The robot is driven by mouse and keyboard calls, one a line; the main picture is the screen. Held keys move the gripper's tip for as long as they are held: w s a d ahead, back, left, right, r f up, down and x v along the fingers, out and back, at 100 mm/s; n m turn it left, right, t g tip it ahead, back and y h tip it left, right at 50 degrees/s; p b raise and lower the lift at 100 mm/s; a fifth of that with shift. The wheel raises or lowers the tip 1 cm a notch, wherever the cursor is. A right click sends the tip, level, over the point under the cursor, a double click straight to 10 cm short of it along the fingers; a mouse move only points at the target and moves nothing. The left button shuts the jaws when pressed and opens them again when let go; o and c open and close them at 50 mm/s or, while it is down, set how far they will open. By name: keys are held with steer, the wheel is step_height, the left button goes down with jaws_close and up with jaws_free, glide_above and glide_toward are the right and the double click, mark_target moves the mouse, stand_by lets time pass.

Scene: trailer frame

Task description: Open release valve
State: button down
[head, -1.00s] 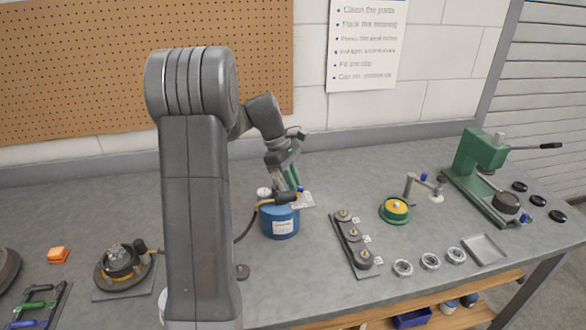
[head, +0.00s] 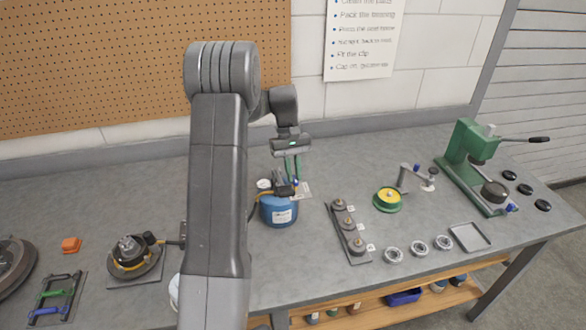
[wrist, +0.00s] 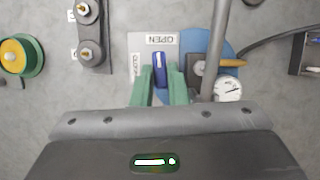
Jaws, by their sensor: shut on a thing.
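The release valve's blue lever (wrist: 160,69) shows in the wrist view, on a pale plate with an upside-down OPEN label (wrist: 162,39) and a sideways label (wrist: 136,66) to its left. The lever points up in the picture, toward OPEN. My gripper (wrist: 161,82) has its green fingers on either side of the lever and is shut on it. In the head view my gripper (head: 293,175) reaches down over the blue tank (head: 279,212). A white dial gauge (head: 264,184) stands on the tank; it also shows in the wrist view (wrist: 227,89). The lever is mostly hidden in the head view.
Right of the tank lies a dark strip (head: 349,236) with several round posts, then a green-yellow disc (head: 387,199) and a green press (head: 466,165). Metal rings (head: 418,249) and a tray (head: 471,237) lie near the front edge. A dark hose runs beside the tank.

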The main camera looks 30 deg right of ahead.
steer(key=shift+d+m, duration=0.1)
steer(key=shift+m, duration=0.4)
steer(key=c, duration=1.4)
jaws_free()
steer(key=shift+c, duration=0.2)
steer(key=b+v, duration=0.1)
steer(key=v, duration=1.3)
steer(key=shift+d, duration=0.15)
steer(key=shift+s+f, duration=0.1)
steer(key=x, duration=0.7)
steer(key=p+x, duration=0.1)
steer(key=x, duration=0.5)
steer(key=shift+s+a+f, duration=0.1)
steer(key=shift+a+f, duration=0.15)
steer(key=shift+f, duration=0.1)
